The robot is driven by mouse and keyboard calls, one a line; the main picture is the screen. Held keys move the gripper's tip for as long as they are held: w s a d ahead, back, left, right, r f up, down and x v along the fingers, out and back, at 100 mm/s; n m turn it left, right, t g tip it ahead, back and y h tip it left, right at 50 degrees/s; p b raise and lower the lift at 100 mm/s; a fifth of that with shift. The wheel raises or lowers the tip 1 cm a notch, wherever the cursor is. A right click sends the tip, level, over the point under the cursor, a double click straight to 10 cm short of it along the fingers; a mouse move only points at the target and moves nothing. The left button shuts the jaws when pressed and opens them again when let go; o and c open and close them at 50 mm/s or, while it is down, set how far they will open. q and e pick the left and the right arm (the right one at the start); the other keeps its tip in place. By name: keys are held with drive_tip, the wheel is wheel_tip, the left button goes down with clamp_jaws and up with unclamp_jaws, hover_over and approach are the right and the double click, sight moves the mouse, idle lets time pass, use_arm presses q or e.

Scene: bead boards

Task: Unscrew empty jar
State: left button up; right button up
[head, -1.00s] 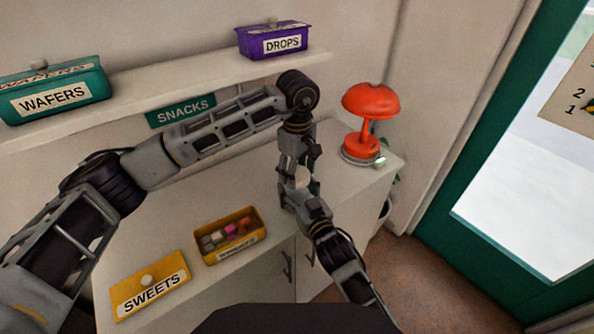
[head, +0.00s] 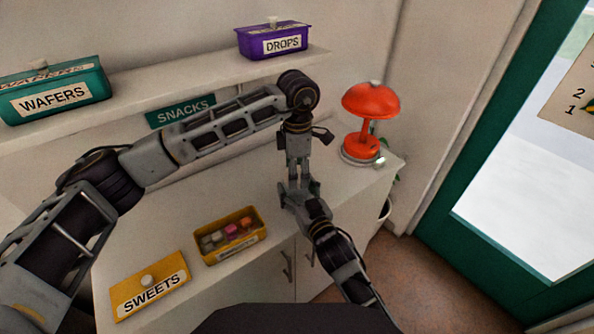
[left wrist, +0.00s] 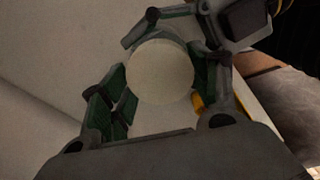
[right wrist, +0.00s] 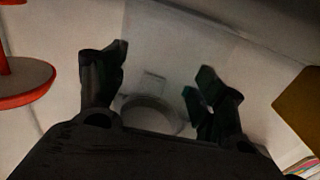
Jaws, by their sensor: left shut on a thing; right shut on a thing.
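The jar stands between my two grippers and is almost wholly hidden by them in the head view. Its round white lid (left wrist: 160,72) faces the camera in the left wrist view, with green-padded fingers on both sides. My left gripper (head: 300,182) points down from above and is shut on the lid. My right gripper (head: 303,193) comes from the front, low over the counter, and is shut on the jar body. In the right wrist view a pale, see-through jar (right wrist: 150,113) shows as a faint ring between the dark fingers; no contents can be made out.
On the counter (head: 180,230) stand an open yellow box (head: 232,254) of colourful sweets and a yellow SWEETS lid (head: 150,287). An orange lamp (head: 371,103) stands at the right end. The shelf above holds the WAFERS box (head: 55,95) and DROPS box (head: 274,42).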

use_arm(q)
drive_tip(key=n, duration=2.8)
drive_tip(key=shift+w+r, duration=0.1)
idle(0.4)
drive_tip(key=shift+r, duration=1.15)
idle(0.9)
drive_tip(key=shift+r, duration=1.95)
